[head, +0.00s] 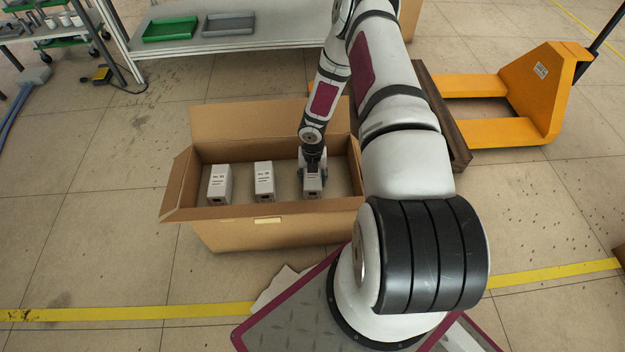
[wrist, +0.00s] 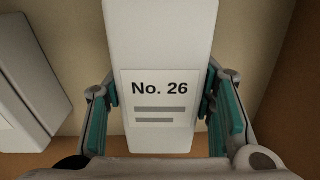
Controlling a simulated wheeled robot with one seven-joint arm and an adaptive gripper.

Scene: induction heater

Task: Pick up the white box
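A white box (wrist: 159,50) labelled "No. 26" stands between the two teal-padded fingers of my gripper (wrist: 164,100) in the wrist view. The pads lie close along its left and right sides. I cannot tell whether both press on it. In the head view my gripper (head: 312,172) reaches down into the cardboard carton (head: 240,236) over this white box (head: 312,190), the rightmost of three. My gripper hides much of its upper part. The box appears upright on the carton floor.
Two similar white boxes stand left of it, one in the middle (head: 264,180) and one at the left (head: 219,184). The carton flaps are open. A yellow pallet jack (head: 535,100) is at right. A table (head: 235,42) with green and grey trays is behind.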

